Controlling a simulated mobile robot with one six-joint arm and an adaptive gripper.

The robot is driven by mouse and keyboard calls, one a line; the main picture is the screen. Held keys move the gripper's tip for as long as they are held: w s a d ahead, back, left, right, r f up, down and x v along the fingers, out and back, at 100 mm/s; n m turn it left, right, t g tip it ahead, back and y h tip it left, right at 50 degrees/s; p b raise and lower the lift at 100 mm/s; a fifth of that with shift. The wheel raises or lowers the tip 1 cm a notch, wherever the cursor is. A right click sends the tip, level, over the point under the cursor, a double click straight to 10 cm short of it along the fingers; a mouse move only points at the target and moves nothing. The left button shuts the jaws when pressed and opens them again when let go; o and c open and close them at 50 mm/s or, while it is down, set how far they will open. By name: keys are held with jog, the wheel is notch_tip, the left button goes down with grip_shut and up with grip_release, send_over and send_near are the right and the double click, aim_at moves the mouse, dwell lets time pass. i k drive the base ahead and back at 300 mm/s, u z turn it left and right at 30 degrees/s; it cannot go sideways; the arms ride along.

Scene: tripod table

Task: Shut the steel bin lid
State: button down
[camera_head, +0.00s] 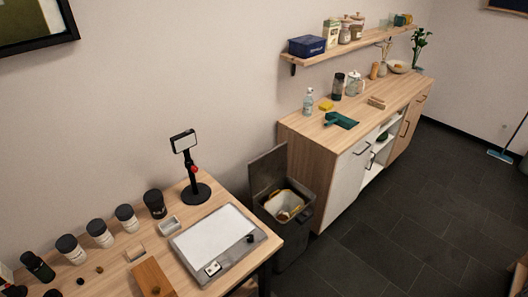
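The steel bin (291,248) stands on the floor between the near table and the wooden cabinet. Its grey lid (268,169) is up, tilted back towards the wall. The bin's mouth is open and shows a pale liner with a yellow edge (285,204) and some brownish contents. The near table hides part of the bin's lower left side. My gripper does not show in this view.
The near table (262,259) beside the bin holds a phone stand (192,172), a white-topped tray (217,242) and several dark-lidded jars. The cabinet (309,164) stands close on the bin's right. Dark floor (385,240) is clear in front of the cabinet.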

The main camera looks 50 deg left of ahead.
aim_at(268, 167)
jog(key=u, duration=0.45)
jog(key=i, duration=1.15)
jog(key=u, duration=1.1)
jog(key=i, duration=0.9)
jog(key=u, duration=0.35)
jog(key=k, duration=0.9)
jog(key=i, duration=0.15)
jog(key=u, duration=0.15)
